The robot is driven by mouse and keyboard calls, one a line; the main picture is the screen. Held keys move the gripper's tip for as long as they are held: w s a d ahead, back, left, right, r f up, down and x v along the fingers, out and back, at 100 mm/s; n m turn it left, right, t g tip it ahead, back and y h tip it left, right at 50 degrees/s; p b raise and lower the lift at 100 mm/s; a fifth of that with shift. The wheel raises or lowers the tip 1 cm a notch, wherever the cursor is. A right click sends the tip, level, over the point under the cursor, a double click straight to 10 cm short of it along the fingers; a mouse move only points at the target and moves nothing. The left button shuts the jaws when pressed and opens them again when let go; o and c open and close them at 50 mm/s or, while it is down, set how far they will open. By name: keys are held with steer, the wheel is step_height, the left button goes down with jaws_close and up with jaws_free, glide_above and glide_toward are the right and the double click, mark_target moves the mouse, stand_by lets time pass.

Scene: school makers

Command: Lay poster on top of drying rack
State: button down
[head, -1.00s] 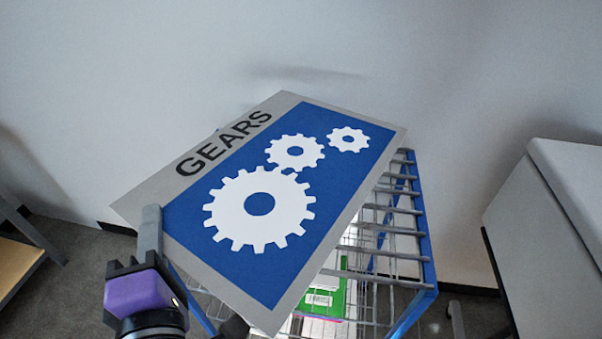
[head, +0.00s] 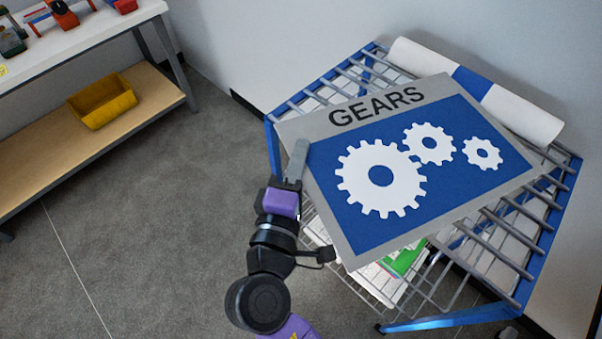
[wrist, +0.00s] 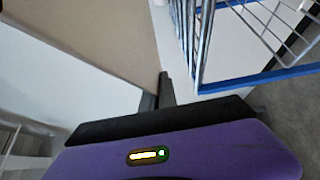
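The poster (head: 430,180) is a grey-bordered blue board with white gears and the word GEARS. It is over the top of the drying rack (head: 485,222), a blue frame with grey bars, and covers much of its middle. I cannot tell whether it touches the bars. My gripper (head: 296,162) is shut on the poster's left edge in the head view, one finger lying over the top face. In the wrist view the fingers (wrist: 155,93) meet at the edge of a plain tan board (wrist: 90,35), seemingly the poster's back; the rack's blue frame (wrist: 255,78) is to the right.
A white roll with a blue band (head: 475,85) lies along the rack's back edge by the wall. Papers and a green item (head: 405,260) lie on a lower shelf. A workbench (head: 95,35) with a yellow bin (head: 103,100) stands left. The floor between is clear.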

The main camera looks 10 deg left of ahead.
step_height(320, 180, down, 7)
stand_by(0.4)
steer(key=shift+f+b, duration=0.1)
steer(key=shift+b, duration=0.3)
steer(key=c, duration=1.7)
jaws_free()
steer(key=s, duration=0.4)
steer(key=s+a+b, duration=0.1)
steer(key=s, duration=0.7)
steer(key=shift+a+r, duration=0.2)
steer(key=shift+a, duration=0.1)
